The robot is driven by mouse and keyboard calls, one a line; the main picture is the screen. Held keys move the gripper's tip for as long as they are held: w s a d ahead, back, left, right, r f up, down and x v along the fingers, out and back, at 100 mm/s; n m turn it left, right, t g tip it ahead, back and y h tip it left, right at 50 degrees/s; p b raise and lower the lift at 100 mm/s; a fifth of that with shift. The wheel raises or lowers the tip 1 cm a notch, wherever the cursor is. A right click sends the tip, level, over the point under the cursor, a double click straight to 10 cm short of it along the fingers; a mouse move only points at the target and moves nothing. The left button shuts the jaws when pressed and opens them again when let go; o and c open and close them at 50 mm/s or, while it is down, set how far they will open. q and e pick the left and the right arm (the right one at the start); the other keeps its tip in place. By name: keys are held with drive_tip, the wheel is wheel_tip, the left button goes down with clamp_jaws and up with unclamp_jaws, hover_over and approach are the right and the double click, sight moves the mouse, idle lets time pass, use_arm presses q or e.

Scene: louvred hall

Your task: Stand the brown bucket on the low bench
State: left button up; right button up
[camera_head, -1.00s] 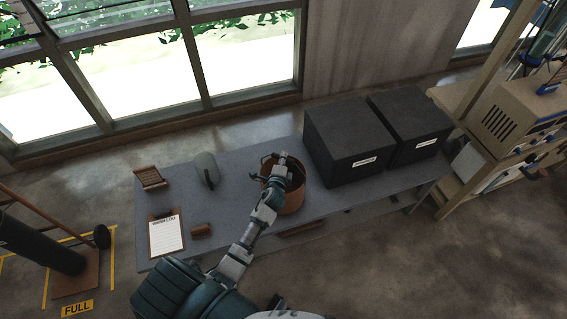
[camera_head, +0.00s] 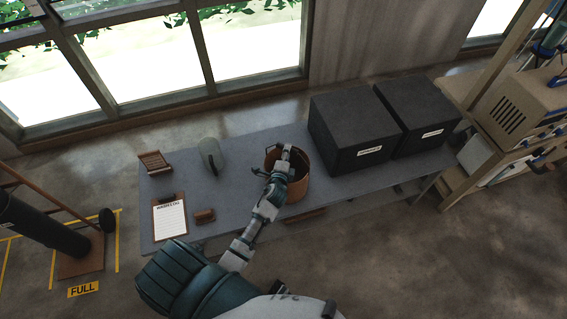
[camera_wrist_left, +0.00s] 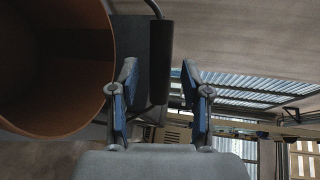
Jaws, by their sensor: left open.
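The brown bucket (camera_head: 299,188) stands upright, as far as I can see, on the grey low bench (camera_head: 235,199), just left of two black boxes. My left gripper (camera_head: 265,160) is at the bucket's left rim, its arm crossing in front of the bucket. In the left wrist view the gripper (camera_wrist_left: 158,72) is open, its two fingers apart. The bucket's open mouth (camera_wrist_left: 60,70) fills the left side there. A dark bar, perhaps the bucket's handle, shows beyond and between the fingers; I cannot tell if it touches them. My right gripper is out of view.
The black boxes (camera_head: 350,132) fill the bench's right part. A clipboard (camera_head: 170,217), a small brown block (camera_head: 204,215), a wooden tray (camera_head: 154,162) and a grey-green rounded object (camera_head: 211,155) lie on its left part. A wooden shelf (camera_head: 487,130) stands right.

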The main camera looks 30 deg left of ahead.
use_arm(q)
drive_tip(key=v, duration=0.9)
drive_tip(key=shift+s, duration=0.15)
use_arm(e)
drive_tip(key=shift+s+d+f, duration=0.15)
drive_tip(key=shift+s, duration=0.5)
use_arm(q)
drive_tip(key=shift+d+r, duration=0.1)
